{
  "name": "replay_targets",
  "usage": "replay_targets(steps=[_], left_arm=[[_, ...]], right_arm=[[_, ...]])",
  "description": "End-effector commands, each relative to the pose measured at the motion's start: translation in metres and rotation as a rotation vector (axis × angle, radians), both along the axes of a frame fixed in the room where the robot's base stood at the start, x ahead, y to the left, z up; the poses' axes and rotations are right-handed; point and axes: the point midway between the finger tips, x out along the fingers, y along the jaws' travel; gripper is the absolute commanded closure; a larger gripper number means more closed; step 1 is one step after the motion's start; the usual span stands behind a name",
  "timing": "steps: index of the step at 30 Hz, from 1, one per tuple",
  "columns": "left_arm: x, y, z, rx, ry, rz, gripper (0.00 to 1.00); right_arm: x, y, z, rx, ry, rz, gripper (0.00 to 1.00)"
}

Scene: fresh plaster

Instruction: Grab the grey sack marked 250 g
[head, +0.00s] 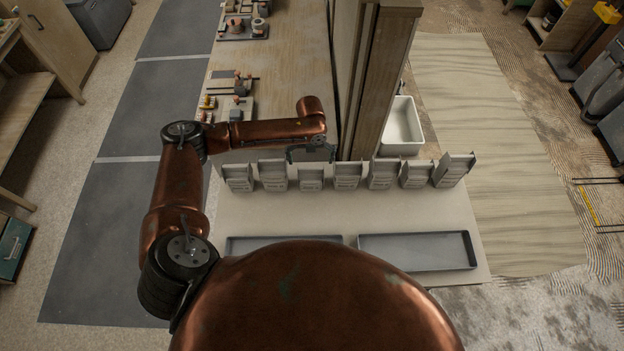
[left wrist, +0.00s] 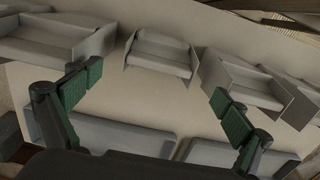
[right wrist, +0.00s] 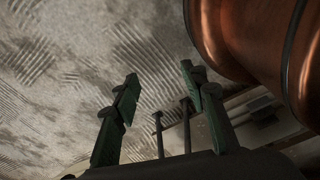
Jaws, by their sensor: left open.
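Several grey sacks stand in a row on the pale table, among them a small one (head: 311,180) third from the left and a wider one (head: 348,178) beside it. Their labels are too small to read, so I cannot tell which is marked 250 g. My left gripper (head: 310,152) is open, above and just behind the small third sack. In the left wrist view its green-padded fingers (left wrist: 157,90) are spread and empty, with a small sack (left wrist: 160,55) centred beyond them. My right gripper (right wrist: 160,80) is open and empty in the right wrist view, facing the patterned floor.
Two shallow grey trays (head: 418,251) (head: 284,243) lie along the table's near edge. A wooden upright panel (head: 372,80) stands behind the row. A white basin (head: 401,128) is to its right. Neighbouring sacks stand close together. Bare tabletop lies between sacks and trays.

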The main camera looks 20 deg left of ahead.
Motion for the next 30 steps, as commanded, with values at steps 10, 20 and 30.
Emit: replay_targets(steps=[10, 20, 30], left_arm=[[0.0, 0.0, -0.048, 0.0, 0.002, 0.001, 0.04], [0.0, -0.001, -0.08, 0.0, 0.002, 0.001, 0.04], [0.0, 0.0, -0.12, 0.0, -0.001, 0.0, 0.04]], right_arm=[[0.026, 0.001, 0.008, 0.002, -0.035, 0.007, 0.6], [0.013, 0.0, 0.01, 0.001, -0.019, 0.003, 0.6], [0.013, 0.001, 0.013, 0.001, -0.017, 0.003, 0.6]])
